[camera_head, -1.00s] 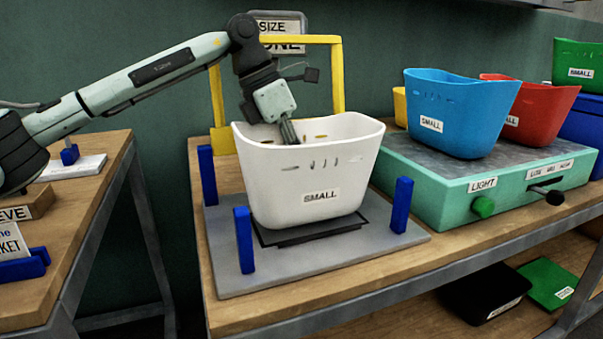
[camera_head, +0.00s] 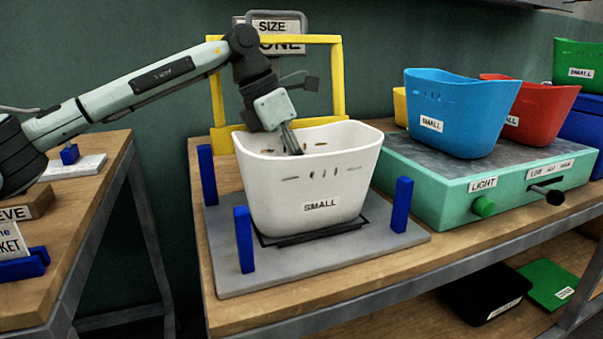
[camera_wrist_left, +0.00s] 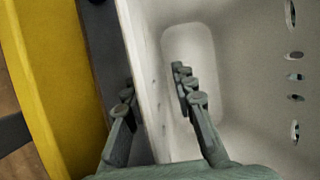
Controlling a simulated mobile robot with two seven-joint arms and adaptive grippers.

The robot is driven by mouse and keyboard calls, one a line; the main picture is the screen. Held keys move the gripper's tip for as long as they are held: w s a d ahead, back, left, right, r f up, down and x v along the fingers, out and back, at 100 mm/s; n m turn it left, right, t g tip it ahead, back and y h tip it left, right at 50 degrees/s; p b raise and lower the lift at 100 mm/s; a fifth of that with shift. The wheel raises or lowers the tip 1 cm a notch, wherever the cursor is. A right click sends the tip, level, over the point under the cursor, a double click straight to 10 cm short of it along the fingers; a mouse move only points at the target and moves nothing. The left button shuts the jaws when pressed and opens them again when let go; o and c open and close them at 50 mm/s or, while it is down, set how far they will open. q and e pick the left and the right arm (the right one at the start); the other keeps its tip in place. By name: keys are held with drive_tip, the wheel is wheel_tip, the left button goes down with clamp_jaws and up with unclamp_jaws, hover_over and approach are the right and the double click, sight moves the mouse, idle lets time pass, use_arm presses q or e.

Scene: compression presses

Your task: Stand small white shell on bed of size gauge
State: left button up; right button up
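The small white shell (camera_head: 300,190), labelled SMALL, stands upright on the dark bed (camera_head: 312,235) of the size gauge (camera_head: 225,275). Its underside hides most of the bed, and I cannot see the full contact. My left gripper (camera_head: 293,143) reaches down at the shell's back rim. In the left wrist view its fingers (camera_wrist_left: 158,95) straddle the shell's wall (camera_wrist_left: 152,80), one outside and one inside. They are spread apart, with a visible gap at the inner finger. My right gripper is in neither view.
Blue posts (camera_head: 244,240) stand around the shell on the grey gauge plate. A yellow frame (camera_head: 338,80) rises behind it. A green light box (camera_head: 450,195) at the right carries a blue shell (camera_head: 460,110) and a red shell (camera_head: 535,110). Bare wood (camera_head: 330,300) lies in front.

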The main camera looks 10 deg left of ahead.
use_arm(q)
drive_tip(key=v, duration=1.2)
drive_tip(key=shift+p, duration=0.45)
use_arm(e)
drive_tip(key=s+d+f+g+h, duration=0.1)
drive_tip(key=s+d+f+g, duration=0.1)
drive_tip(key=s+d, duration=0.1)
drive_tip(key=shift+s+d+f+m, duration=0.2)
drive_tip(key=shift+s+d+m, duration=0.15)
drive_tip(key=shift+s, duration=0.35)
